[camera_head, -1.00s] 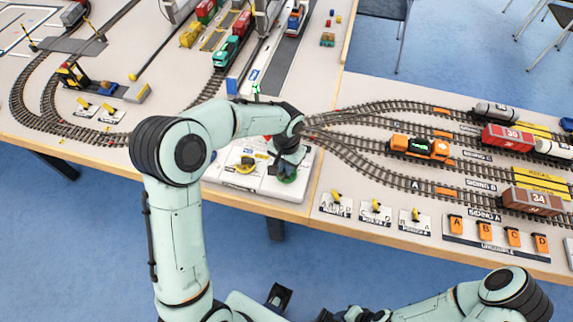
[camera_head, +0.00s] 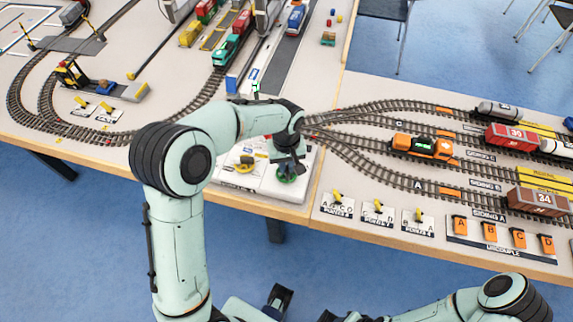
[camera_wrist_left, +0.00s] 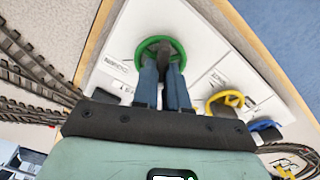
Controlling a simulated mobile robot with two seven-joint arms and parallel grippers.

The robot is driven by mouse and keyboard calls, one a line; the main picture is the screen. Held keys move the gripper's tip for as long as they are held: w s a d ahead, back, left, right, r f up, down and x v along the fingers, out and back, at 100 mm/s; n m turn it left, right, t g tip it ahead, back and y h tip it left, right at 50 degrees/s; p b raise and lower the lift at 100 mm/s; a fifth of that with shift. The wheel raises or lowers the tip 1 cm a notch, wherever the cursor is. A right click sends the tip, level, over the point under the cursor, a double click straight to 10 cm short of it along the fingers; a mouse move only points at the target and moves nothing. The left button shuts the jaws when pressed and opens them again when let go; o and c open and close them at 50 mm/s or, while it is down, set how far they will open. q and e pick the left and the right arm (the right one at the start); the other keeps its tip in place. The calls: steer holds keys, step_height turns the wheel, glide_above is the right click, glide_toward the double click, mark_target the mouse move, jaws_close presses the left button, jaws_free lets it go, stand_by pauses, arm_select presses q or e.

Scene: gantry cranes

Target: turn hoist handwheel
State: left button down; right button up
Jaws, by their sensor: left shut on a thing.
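A green handwheel (camera_head: 286,179) stands on the white control panel (camera_head: 262,184) near the table's front edge. In the left wrist view the green wheel (camera_wrist_left: 181,46) is a ring with my left gripper (camera_wrist_left: 162,62) over it. The two blue-grey fingers are close together and shut at the wheel's middle, partly hiding it. In the head view my left gripper (camera_head: 290,164) points down onto the wheel. The panel lettering is too small to tell which wheel is the hoist.
A yellow handwheel (camera_wrist_left: 224,101) and a blue one (camera_wrist_left: 264,125) sit beside the green one. Curved tracks, an orange locomotive (camera_head: 424,147) and wagons lie to the right. Small yellow levers (camera_head: 338,197) stand along the front edge.

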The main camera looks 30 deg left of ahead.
arm_select(q)
steer(key=n, duration=0.4)
steer(key=shift+r+n, duration=0.1)
steer(key=shift+n, duration=0.3)
stand_by(0.4)
steer(key=c, duration=1.2)
jaws_free()
steer(key=shift+o, duration=0.2)
step_height(320, 180, up, 13)
steer(key=p, duration=0.1)
steer(key=shift+r+p, duration=0.15)
steer(key=shift+p, duration=0.15)
